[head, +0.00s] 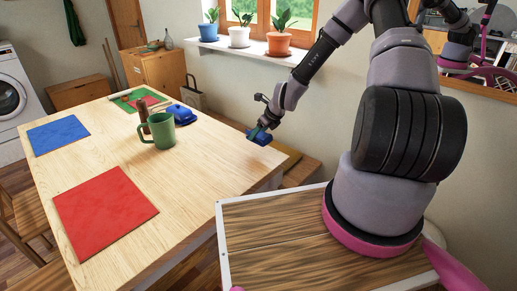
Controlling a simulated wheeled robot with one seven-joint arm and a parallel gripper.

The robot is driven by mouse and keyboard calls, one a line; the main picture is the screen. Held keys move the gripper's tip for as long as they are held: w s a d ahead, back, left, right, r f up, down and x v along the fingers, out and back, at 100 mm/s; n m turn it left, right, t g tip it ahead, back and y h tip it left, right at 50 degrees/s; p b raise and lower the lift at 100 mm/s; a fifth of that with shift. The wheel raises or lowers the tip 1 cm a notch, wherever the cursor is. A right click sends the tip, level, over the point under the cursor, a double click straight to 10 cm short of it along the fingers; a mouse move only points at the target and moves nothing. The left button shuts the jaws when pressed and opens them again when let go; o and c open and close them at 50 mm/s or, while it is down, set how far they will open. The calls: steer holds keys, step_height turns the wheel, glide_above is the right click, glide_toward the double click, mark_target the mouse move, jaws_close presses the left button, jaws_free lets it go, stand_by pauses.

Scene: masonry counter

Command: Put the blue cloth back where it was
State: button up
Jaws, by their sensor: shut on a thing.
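My gripper (262,127) is at the right end of the wooden table, by its far right edge, pointing down. It is shut on a small bunched blue thing, which looks like the blue cloth (259,138). The cloth is small in the picture, and I cannot tell whether it touches the tabletop. A flat blue square (58,134) lies at the table's left side, apart from my gripper.
A red square (104,209) lies near the front. A green mug (157,131), a brown upright thing (145,115), a blue lidded dish (181,113) and a green-and-red mat (140,100) stand farther back. The table (195,185) is clear between mug and right edge.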

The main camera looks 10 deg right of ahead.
mark_target(258, 153)
steer(key=shift+f, duration=3.1)
steer(key=shift+f, duration=0.1)
steer(key=o, duration=1.4)
steer(key=shift+o, duration=0.2)
